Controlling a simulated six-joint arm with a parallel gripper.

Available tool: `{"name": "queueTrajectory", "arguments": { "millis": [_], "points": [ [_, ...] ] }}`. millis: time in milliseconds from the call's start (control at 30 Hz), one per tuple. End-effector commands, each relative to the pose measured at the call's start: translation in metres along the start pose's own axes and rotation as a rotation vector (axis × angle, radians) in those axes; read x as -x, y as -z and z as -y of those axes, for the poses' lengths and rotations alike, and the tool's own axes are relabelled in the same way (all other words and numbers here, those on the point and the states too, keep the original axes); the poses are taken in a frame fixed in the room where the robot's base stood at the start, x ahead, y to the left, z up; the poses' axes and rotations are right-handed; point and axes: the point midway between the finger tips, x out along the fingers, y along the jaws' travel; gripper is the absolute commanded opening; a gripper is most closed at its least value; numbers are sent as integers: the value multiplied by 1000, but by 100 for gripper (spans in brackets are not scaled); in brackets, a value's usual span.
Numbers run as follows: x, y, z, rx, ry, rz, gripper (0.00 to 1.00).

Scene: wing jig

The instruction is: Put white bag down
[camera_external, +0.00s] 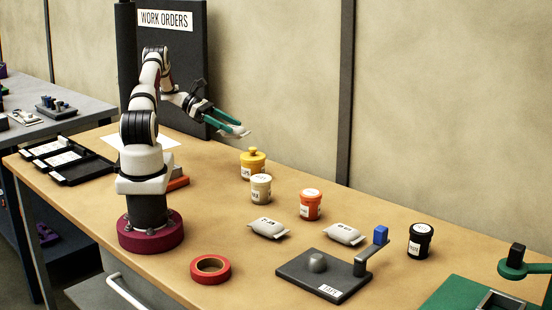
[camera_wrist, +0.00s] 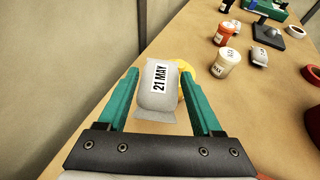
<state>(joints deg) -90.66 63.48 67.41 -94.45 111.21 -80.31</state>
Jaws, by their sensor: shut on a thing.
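A white bag labelled "21 MAY" (camera_wrist: 158,88) is held between the green fingers of my gripper (camera_wrist: 158,95) in the wrist view. In the external view my gripper (camera_external: 236,129) is raised above the far side of the table, and the white bag (camera_external: 232,132) shows partly between its fingers. Two similar white bags lie flat on the table, one at the centre (camera_external: 269,229) and one to its right (camera_external: 345,234).
A yellow jar (camera_external: 252,163), a cream jar (camera_external: 261,188), an orange jar (camera_external: 311,204) and a black jar (camera_external: 420,240) stand on the wooden table. A red tape ring (camera_external: 210,269) and a dark plate with a lever (camera_external: 325,276) are nearer the front. Black trays (camera_external: 85,162) lie at left.

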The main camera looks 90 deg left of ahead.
Motion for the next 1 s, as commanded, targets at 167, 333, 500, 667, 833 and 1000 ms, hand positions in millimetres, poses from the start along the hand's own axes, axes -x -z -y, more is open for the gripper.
{"name": "queueTrajectory", "arguments": {
  "millis": [167,333,500,667,833,1000],
  "points": [
    [-74,-52,-1,0,0,-1,0],
    [-161,-104,22,10,-25,-4,0],
    [-244,-137,80,27,-59,-6,0],
    [-290,-139,145,37,-74,-10,0],
    [-304,-132,187,32,-74,-10,0],
    [-302,-110,167,33,-80,-8,0]
  ]
}}
